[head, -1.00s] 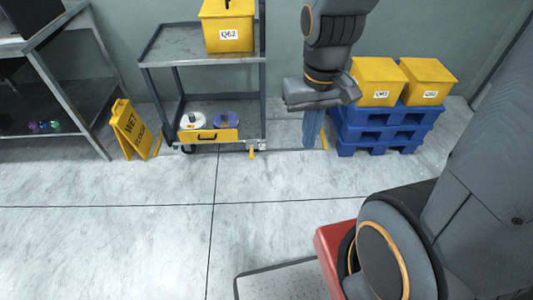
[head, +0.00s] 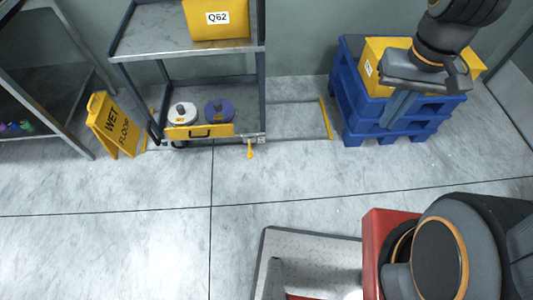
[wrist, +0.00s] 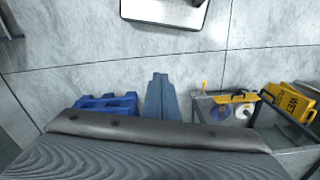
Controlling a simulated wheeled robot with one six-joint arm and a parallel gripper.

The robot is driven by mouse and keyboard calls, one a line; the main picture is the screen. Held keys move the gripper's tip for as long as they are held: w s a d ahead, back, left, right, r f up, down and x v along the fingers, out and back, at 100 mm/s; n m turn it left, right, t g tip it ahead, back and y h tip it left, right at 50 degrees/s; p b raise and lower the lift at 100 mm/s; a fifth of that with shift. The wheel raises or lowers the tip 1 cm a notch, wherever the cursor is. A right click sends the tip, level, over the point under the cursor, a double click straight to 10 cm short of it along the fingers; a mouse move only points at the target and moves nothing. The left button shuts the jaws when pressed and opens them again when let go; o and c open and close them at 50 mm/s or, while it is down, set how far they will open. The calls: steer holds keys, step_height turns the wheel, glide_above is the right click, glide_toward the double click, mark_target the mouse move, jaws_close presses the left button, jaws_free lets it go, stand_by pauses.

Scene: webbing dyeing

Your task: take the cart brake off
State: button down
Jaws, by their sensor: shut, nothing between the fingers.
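The grey two-shelf cart (head: 183,45) stands near the back wall, left of centre. A small yellow brake pedal (head: 250,150) sticks out low at its front right corner, close to the floor. In the wrist view the cart (wrist: 268,124) is at the right, with the yellow pedal (wrist: 203,87) at its edge. My gripper (head: 390,122) is at the right in the head view, well apart from the pedal, pointing down in front of the blue pallets. Its blue-grey fingers (wrist: 160,78) are together and empty.
Blue stacked pallets (head: 354,108) carry yellow bins (head: 374,52) at the right. A yellow wet-floor sign (head: 115,124) stands left of the cart, beside a metal table (head: 62,70).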

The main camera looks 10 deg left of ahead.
mark_target(250, 149)
steer(key=w+a+f+m+g+y+b, duration=0.1)
steer(key=w+a+f+m+y+b, duration=0.4)
steer(key=f+b, duration=0.9)
steer(key=w+a+f+m+g+y+b, duration=0.2)
steer(key=w+a+f+m+y+b, duration=0.4)
steer(key=f, duration=3)
steer(key=w+a+f+m+g+y+b, duration=0.2)
steer(key=w+a+f+m+y+b, duration=0.3)
steer(key=w+f+b, duration=1.2)
steer(key=a+f+m+b, duration=0.4)
steer(key=a+f+b, duration=0.2)
steer(key=a+f, duration=0.1)
steer(key=shift+f+m+y+b, duration=0.3)
steer(key=shift+f, duration=0.6)
steer(key=shift+s+a, duration=0.1)
steer(key=shift+a, duration=0.05)
steer(key=s+a+r+b, duration=0.1)
steer(key=a+b, duration=0.3)
steer(key=a, duration=0.7)
steer(key=shift+s+a+r, duration=0.15)
steer(key=shift+r, duration=0.6)
